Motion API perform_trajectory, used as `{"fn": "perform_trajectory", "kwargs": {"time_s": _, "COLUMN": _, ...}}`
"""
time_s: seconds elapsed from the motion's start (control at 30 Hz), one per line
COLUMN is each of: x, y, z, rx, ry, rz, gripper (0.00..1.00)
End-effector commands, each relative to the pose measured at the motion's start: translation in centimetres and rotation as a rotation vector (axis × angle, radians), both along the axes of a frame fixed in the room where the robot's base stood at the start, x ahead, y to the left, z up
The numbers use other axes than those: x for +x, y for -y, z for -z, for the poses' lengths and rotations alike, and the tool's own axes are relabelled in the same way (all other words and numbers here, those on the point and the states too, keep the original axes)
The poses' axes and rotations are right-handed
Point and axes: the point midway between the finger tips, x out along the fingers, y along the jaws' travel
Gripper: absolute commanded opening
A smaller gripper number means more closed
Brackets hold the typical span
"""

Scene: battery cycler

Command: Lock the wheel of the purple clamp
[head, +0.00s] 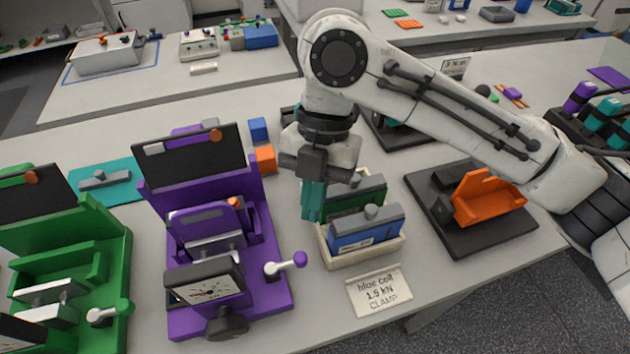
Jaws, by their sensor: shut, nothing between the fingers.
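The purple clamp (276,296) stands left of centre on the bench. A dial gauge (212,287) sits at its front, and a dark round wheel (227,325) is in front of the gauge. A small metal lever with a purple ball end (286,265) sits on the right side of its base. I cannot tell whether the wheel is locked. My gripper (313,215) has teal fingers, shut and empty, pointing down. It is right of the clamp, at the left edge of the cream crate, and apart from the wheel and lever.
The cream crate (365,258) holds a blue cell and a green cell. A "blue cell 1.5 kN clamp" sign (379,291) stands before it. A green clamp (60,235) is at left, an orange fixture (487,197) at right. Blue and orange blocks lie behind the purple clamp.

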Motion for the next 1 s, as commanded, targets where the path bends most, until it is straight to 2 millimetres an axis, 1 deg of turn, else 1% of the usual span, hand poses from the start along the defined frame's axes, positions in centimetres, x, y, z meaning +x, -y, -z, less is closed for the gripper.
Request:
{"fn": "perform_trajectory", "kwargs": {"time_s": 0.03, "x": -0.3, "y": 0.0, "z": 0.8, "rx": -0.001, "ry": 0.000, "rz": 0.000, "gripper": 0.00}}
{"fn": "perform_trajectory", "kwargs": {"time_s": 0.2, "x": -1.2, "y": -0.4, "z": 3.1, "rx": 0.000, "ry": 0.000, "rz": 0.000, "gripper": 0.00}}
{"fn": "perform_trajectory", "kwargs": {"time_s": 0.37, "x": -1.6, "y": -0.6, "z": 4.4, "rx": 0.000, "ry": 0.001, "rz": 0.000, "gripper": 0.00}}
{"fn": "perform_trajectory", "kwargs": {"time_s": 0.5, "x": -1.8, "y": -0.6, "z": 4.7, "rx": 0.001, "ry": 0.001, "rz": 0.000, "gripper": 0.00}}
{"fn": "perform_trajectory", "kwargs": {"time_s": 0.83, "x": -1.8, "y": -0.8, "z": 4.7, "rx": 0.000, "ry": 0.001, "rz": 0.001, "gripper": 0.00}}
{"fn": "perform_trajectory", "kwargs": {"time_s": 0.93, "x": -1.9, "y": -1.3, "z": 4.7, "rx": 0.001, "ry": 0.000, "rz": 0.008, "gripper": 0.00}}
{"fn": "perform_trajectory", "kwargs": {"time_s": 1.0, "x": -2.1, "y": -2.1, "z": 4.6, "rx": 0.001, "ry": 0.000, "rz": 0.017, "gripper": 0.00}}
